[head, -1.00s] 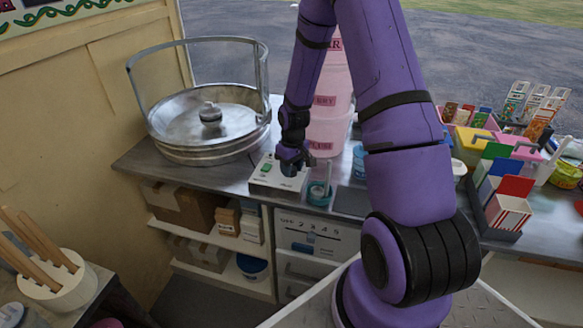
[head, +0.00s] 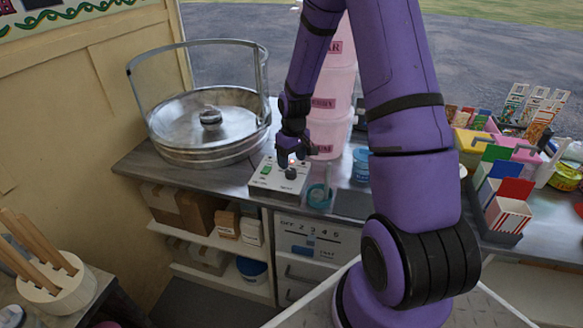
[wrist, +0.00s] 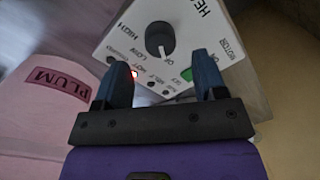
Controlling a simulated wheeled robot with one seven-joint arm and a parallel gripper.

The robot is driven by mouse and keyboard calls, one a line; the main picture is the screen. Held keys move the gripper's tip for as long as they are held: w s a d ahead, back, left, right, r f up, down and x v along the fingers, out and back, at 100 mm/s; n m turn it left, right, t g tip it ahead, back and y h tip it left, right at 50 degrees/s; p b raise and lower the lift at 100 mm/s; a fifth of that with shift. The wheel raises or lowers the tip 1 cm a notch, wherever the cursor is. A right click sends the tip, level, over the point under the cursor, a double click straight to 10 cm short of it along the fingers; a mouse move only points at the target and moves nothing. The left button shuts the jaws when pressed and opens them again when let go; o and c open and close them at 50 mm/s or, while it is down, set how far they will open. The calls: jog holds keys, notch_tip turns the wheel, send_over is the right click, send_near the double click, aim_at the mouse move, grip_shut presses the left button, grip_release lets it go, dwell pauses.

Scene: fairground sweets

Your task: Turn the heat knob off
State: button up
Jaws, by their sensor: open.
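The heat knob (head: 290,173) is a dark round dial on the white control box (head: 266,180) on the counter. In the wrist view the knob (wrist: 160,40) stands near printed OFF, LOW and HIGH marks; its exact pointing is hard to read. A red light (wrist: 134,74) glows by the HOT label, and a green switch (wrist: 187,77) sits on the same panel. My gripper (wrist: 162,64) is open and empty, its two blue-grey fingers apart and not around the knob. In the head view my gripper (head: 286,153) hovers just behind and above the box.
A large metal pan (head: 190,138) with a hoop handle stands left of the box. Pink stacked tubs (head: 326,138), one labelled PLUM, stand close behind it. A teal cup (head: 319,196) and a blue jar (head: 361,163) sit to the right.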

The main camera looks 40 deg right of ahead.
notch_tip(320, 180, up, 6)
jog(key=shift+d, duration=0.15)
jog(key=shift+r, duration=0.1)
dwell(0.5)
notch_tip(320, 180, up, 12)
jog(key=t+h, duration=0.1)
send_over(292, 170)
jog(key=s+a, duration=0.4)
jog(key=s+a+r+t, duration=0.1)
jog(key=s+a+r, duration=0.3)
jog(key=s+r, duration=0.3)
jog(key=s+a+r+t, duration=0.1)
jog(key=s+r, duration=0.2)
jog(key=s, duration=0.2)
jog(key=s+a+r+t, duration=0.1)
jog(key=s+a+r, duration=0.1)
jog(key=s, duration=0.3)
jog(key=s+a+r+m+t, duration=0.1)
jog(key=s+a+r, duration=0.1)
jog(key=s+r, duration=0.2)
jog(key=shift+s+a+r, duration=0.2)
jog(key=shift+s+a, duration=0.05)
jog(key=shift+s, duration=0.55)
